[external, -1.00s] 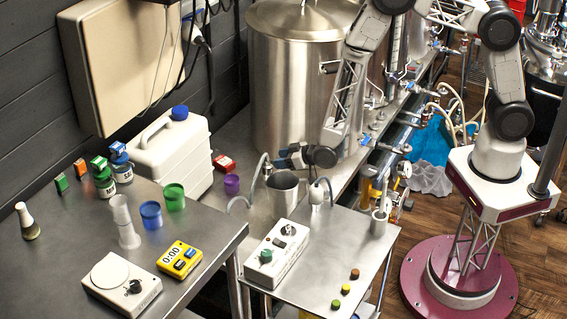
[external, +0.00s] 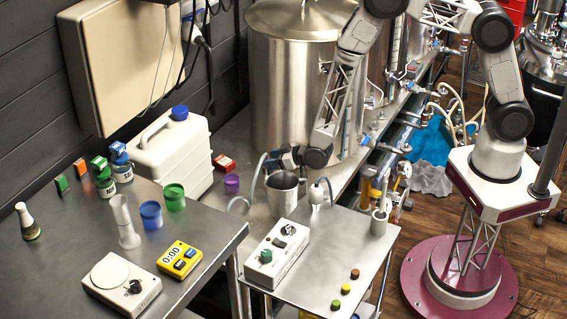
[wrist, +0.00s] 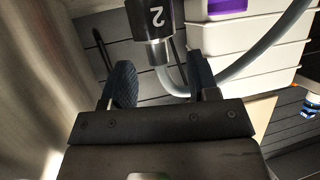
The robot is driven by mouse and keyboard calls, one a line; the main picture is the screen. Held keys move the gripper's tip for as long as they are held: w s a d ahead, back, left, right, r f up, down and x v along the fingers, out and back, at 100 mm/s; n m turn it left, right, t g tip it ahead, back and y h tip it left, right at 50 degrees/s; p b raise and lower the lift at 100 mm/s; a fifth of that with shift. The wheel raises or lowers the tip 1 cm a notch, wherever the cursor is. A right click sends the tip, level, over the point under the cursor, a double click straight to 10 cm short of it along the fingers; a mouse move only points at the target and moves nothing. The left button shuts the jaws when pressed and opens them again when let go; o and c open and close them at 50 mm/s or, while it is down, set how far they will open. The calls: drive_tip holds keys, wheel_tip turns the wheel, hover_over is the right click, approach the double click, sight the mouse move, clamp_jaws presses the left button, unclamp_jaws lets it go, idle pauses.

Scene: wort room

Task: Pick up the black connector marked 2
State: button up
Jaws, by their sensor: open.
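The black connector marked 2 (wrist: 153,18) shows at the top of the wrist view, cut off by the frame's edge. Its white "2" faces my camera, and a metal collar and a grey hose (wrist: 172,84) join its lower end. My gripper (wrist: 162,80) is open, its two dark padded fingers apart. The connector lies ahead of the fingertips, roughly in line with the gap, and I see no finger closed on it. In the external view my gripper (external: 284,158) is by the looped hose, above the metal jug; the connector cannot be made out clearly there.
The large steel kettle (external: 295,90) stands close behind my gripper. The metal jug (external: 284,195) is just below it. A small cart (external: 318,268) with a white control box (external: 278,256) stands in front. A white jerrycan (external: 172,150) stands to the left.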

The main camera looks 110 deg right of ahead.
drive_tip(key=shift+x, duration=1.45)
drive_tip(key=shift+r, duration=0.1)
drive_tip(key=shift+c, duration=0.5)
clamp_jaws()
